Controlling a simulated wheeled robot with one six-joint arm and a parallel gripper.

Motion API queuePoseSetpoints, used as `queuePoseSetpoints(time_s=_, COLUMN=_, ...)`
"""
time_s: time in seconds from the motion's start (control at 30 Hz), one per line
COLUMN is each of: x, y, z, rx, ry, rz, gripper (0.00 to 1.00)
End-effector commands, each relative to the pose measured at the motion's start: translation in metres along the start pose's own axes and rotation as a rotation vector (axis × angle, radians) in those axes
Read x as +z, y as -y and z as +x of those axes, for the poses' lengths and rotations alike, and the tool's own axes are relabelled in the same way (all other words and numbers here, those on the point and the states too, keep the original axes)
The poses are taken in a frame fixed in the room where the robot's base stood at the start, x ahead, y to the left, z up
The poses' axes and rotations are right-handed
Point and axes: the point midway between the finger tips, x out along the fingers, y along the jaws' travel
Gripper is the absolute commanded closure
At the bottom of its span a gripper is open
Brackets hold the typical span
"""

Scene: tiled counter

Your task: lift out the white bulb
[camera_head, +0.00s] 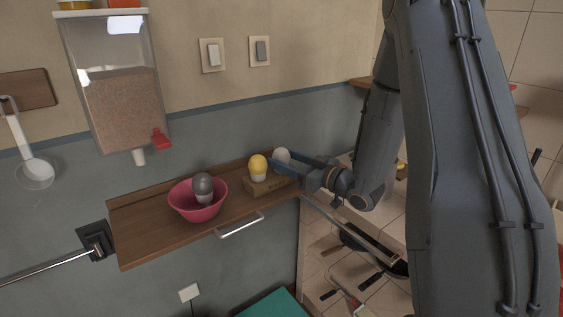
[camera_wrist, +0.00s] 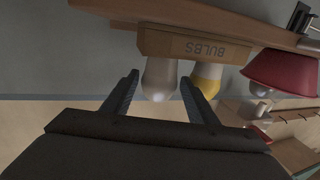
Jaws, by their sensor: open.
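The white bulb (camera_head: 282,155) stands in the right end of a cardboard box (camera_head: 262,188) on the wooden shelf. It also shows in the wrist view (camera_wrist: 158,85), where its round end points toward my gripper and its base meets the box marked BULBS (camera_wrist: 195,46). My gripper (camera_head: 289,163) is open. In the wrist view its two fingers (camera_wrist: 160,79) lie on either side of the white bulb, with gaps visible. A yellow bulb (camera_head: 257,166) stands beside it in the box and lies just outside the right finger in the wrist view (camera_wrist: 206,80).
A pink bowl (camera_head: 180,204) with a grey-topped bulb (camera_head: 203,185) stands left of the box on the wooden shelf (camera_head: 130,238). A grain dispenser (camera_head: 110,60) hangs on the wall above.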

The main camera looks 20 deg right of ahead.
Motion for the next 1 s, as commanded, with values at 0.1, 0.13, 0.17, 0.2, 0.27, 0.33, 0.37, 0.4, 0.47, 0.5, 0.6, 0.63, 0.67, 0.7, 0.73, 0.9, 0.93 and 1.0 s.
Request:
queuePoseSetpoints(time_s=0.1, x=-0.001, y=0.000, z=0.013, rx=0.000, ry=0.000, rz=0.000, gripper=0.47)
queuePoseSetpoints(time_s=0.13, x=-0.001, y=-0.001, z=0.015, rx=0.001, ry=0.000, rz=0.000, gripper=0.47)
queuePoseSetpoints(time_s=0.17, x=-0.001, y=-0.001, z=0.016, rx=0.002, ry=0.000, rz=0.000, gripper=0.47)
queuePoseSetpoints(time_s=0.2, x=0.000, y=-0.001, z=0.017, rx=0.002, ry=0.000, rz=0.000, gripper=0.47)
queuePoseSetpoints(time_s=0.27, x=0.000, y=-0.002, z=0.018, rx=0.003, ry=0.000, rz=0.000, gripper=0.47)
queuePoseSetpoints(time_s=0.33, x=0.000, y=-0.002, z=0.018, rx=0.003, ry=0.000, rz=0.000, gripper=0.47)
queuePoseSetpoints(time_s=0.37, x=0.000, y=-0.002, z=0.018, rx=0.003, ry=0.000, rz=0.000, gripper=0.47)
queuePoseSetpoints(time_s=0.4, x=0.000, y=-0.002, z=0.018, rx=0.003, ry=0.000, rz=0.000, gripper=0.47)
queuePoseSetpoints(time_s=0.47, x=0.000, y=-0.002, z=0.017, rx=0.003, ry=0.000, rz=0.000, gripper=0.55)
queuePoseSetpoints(time_s=0.5, x=0.000, y=-0.002, z=0.017, rx=0.003, ry=0.000, rz=0.000, gripper=0.62)
queuePoseSetpoints(time_s=0.6, x=0.000, y=-0.002, z=0.017, rx=0.003, ry=0.000, rz=0.000, gripper=0.79)
queuePoseSetpoints(time_s=0.63, x=0.000, y=-0.002, z=0.017, rx=0.003, ry=0.000, rz=-0.001, gripper=0.80)
queuePoseSetpoints(time_s=0.67, x=0.000, y=-0.002, z=0.017, rx=0.003, ry=0.000, rz=-0.001, gripper=0.80)
queuePoseSetpoints(time_s=0.7, x=0.000, y=-0.002, z=0.017, rx=0.003, ry=0.000, rz=-0.001, gripper=0.80)
queuePoseSetpoints(time_s=0.73, x=0.000, y=-0.002, z=0.017, rx=0.003, ry=0.000, rz=-0.001, gripper=0.80)
queuePoseSetpoints(time_s=0.9, x=-0.001, y=-0.002, z=0.017, rx=0.003, ry=0.000, rz=-0.001, gripper=0.80)
queuePoseSetpoints(time_s=0.93, x=-0.002, y=-0.002, z=0.017, rx=0.003, ry=-0.001, rz=-0.002, gripper=0.80)
queuePoseSetpoints(time_s=1.0, x=-0.005, y=-0.002, z=0.017, rx=0.003, ry=-0.001, rz=-0.002, gripper=0.80)
